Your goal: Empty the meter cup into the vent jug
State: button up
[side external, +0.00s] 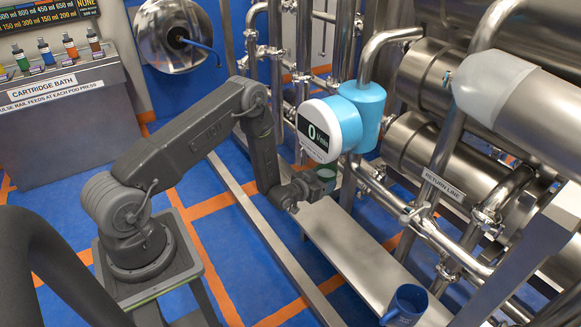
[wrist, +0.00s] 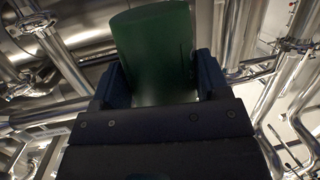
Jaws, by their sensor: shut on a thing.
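The meter cup shows as a green cup (wrist: 153,45) between the two dark fingers of my gripper (wrist: 156,78) in the wrist view. In the side view only a small green part of the cup (side external: 326,173) shows at my gripper (side external: 318,184), just below the round flow meter. My gripper is shut on the cup and holds it above the steel bench. The cup's contents cannot be seen. The vent jug, a dark blue jug with a handle (side external: 406,303), stands at the near end of the bench, apart from my gripper and lower right of it.
The flow meter (side external: 320,131), with a blue housing and a display reading 0, hangs close above my gripper. Steel pipes (side external: 402,205) run along the bench's right side. The steel bench (side external: 345,235) is bare between my gripper and the jug.

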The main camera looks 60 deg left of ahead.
jog(key=d+m+h, duration=0.3)
jog(key=d+h, duration=0.2)
jog(key=d, duration=2.1)
jog(key=s+d+m+g+h, duration=0.1)
jog(key=s+d+m+h, duration=0.1)
jog(key=s+d, duration=0.65)
jog(key=s+d+m+h, duration=0.1)
jog(key=s+d, duration=0.3)
jog(key=d, duration=0.9)
jog(key=shift+w+a+f+n+g+h, duration=0.2)
jog(key=shift+w+a+n+g+h, duration=0.25)
jog(key=shift+n+g, duration=0.5)
jog(key=shift+w+a+f+n+g+h, duration=0.15)
jog(key=shift+w+a+n+g+h, duration=0.15)
jog(key=shift+w+a+n+g, duration=0.5)
jog(key=shift+w+a+f+n+g+h, duration=0.3)
jog(key=shift+w+n+g, duration=0.2)
jog(key=shift+n+g, duration=0.5)
jog(key=shift+r, duration=0.1)
